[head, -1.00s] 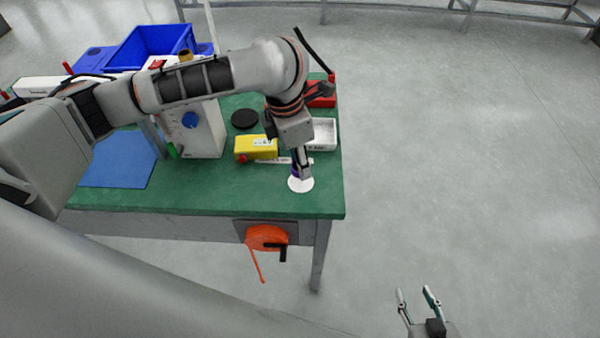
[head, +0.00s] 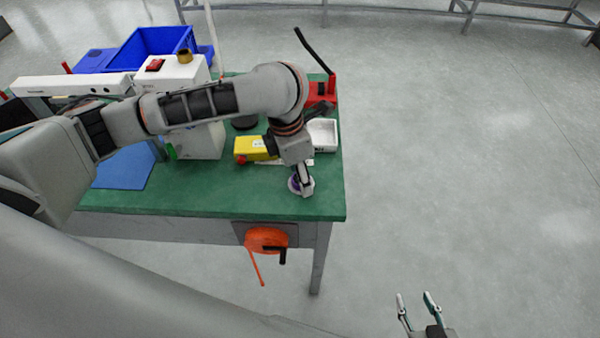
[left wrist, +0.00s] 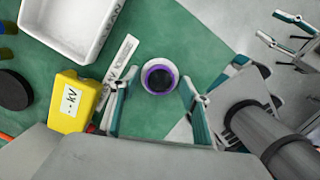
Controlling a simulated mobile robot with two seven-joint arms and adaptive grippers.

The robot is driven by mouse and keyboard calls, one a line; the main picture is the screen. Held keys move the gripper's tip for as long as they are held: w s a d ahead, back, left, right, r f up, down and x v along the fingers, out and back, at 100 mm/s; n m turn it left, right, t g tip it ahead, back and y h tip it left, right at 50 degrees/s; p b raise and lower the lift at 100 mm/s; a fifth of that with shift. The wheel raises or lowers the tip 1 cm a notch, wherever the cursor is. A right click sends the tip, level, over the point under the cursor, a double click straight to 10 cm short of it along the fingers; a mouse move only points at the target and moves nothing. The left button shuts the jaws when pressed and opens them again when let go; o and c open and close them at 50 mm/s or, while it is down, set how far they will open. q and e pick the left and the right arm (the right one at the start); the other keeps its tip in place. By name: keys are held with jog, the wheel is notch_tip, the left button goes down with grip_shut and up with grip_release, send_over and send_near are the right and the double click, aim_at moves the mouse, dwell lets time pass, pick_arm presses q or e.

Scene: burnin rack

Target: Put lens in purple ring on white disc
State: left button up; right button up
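The lens (left wrist: 160,79) shows as a dark round centre inside a purple ring (left wrist: 149,78) in the left wrist view. In the head view the purple ring (head: 294,184) is partly hidden by my left gripper (head: 302,182). In the left wrist view the fingers of my left gripper (left wrist: 155,95) stand apart on either side of the ring, not touching it. My right gripper (head: 418,312) is open and empty beyond the table's right edge.
A white tray (head: 323,133), a yellow box (head: 255,149) and a white labelled strip (left wrist: 120,62) lie close by. A grey-white box (head: 207,145) stands further left. The green table's front right corner (head: 330,205) is bare.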

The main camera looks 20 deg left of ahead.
aim_at(294, 180)
pick_arm(q)
notch_tip(294, 180, up, 12)
jog(key=s+a+p, duration=0.1)
jog(key=p, duration=0.2)
jog(key=shift+a, duration=0.2)
jog(key=shift+s+r, duration=0.1)
dwell(0.4)
